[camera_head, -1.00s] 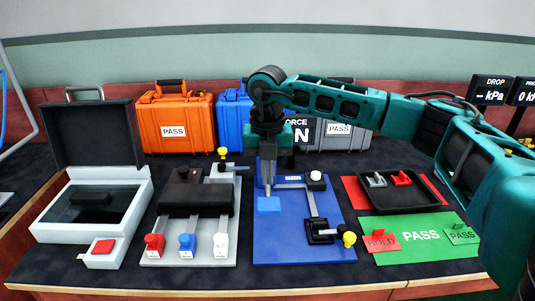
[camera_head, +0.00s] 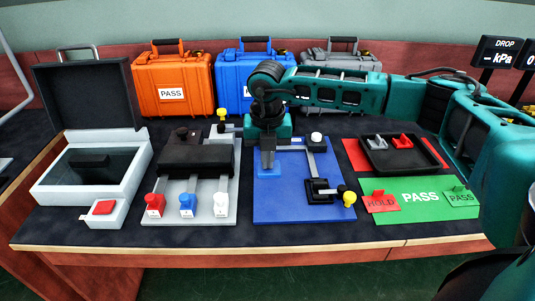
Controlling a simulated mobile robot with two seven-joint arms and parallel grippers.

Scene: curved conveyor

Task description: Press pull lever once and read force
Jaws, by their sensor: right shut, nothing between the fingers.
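The blue board (camera_head: 290,208) carries a lever linkage with a grey bar, a black block (camera_head: 321,190) and a yellow knob (camera_head: 349,199). A white knob (camera_head: 316,138) stands at its back. A small light-blue pad (camera_head: 269,173) lies at its left. My right gripper (camera_head: 267,165) points down at this pad, fingers closed and empty. I cannot tell whether the fingertips touch it. Which part is the pull lever is not marked. My left gripper is not in view.
A grey panel (camera_head: 228,204) with red, blue and white knobs stands left of the board. An open box (camera_head: 45,190) is at far left. A black tray (camera_head: 400,168) and green PASS mat (camera_head: 425,210) lie right. Orange (camera_head: 150,75) and blue (camera_head: 232,75) cases stand behind.

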